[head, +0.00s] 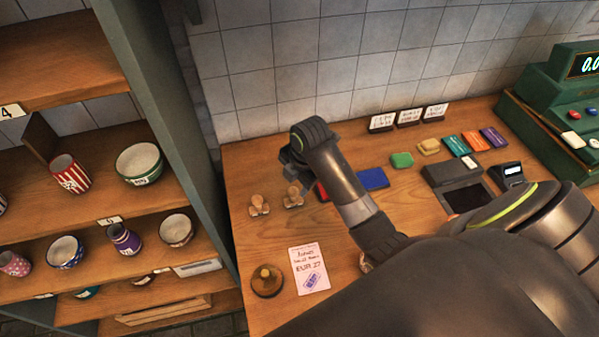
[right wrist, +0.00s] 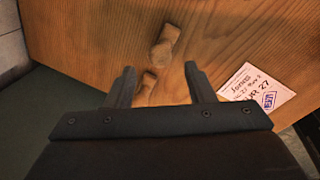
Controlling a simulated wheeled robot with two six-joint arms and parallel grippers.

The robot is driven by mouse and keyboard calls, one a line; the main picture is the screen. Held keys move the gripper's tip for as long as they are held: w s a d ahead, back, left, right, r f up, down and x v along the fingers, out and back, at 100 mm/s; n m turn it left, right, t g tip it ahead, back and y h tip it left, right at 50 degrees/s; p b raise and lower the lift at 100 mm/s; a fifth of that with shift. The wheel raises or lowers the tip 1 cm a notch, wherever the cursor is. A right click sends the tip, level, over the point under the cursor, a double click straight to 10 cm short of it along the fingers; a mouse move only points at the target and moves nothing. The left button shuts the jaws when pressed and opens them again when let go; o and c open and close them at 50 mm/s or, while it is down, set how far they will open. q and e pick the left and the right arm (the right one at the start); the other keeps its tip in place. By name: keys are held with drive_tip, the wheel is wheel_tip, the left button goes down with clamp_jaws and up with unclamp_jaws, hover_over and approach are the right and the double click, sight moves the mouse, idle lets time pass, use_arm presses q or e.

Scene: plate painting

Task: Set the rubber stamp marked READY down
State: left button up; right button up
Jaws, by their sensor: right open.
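Two small wooden stamps stand on the wooden counter (head: 345,285): a left one (head: 258,205) and a right one (head: 293,197). No READY marking can be read on either. My right gripper (head: 286,160) is open and empty above the counter, just behind the right stamp in the head view. My left gripper is not in view.
A paper ticket with a blue stamped mark (head: 309,269) lies near a round brass-and-wood item (head: 267,281). Red (head: 321,191) and blue (head: 372,179) pads lie beside my right arm. A green cash register (head: 550,110) stands right. Shelves of crockery stand left.

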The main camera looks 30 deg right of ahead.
drive_tip(key=r, duration=0.2)
drive_tip(key=s+r, duration=0.1)
drive_tip(key=r, duration=0.2)
drive_tip(key=shift+d+r, duration=0.2)
idle(0.3)
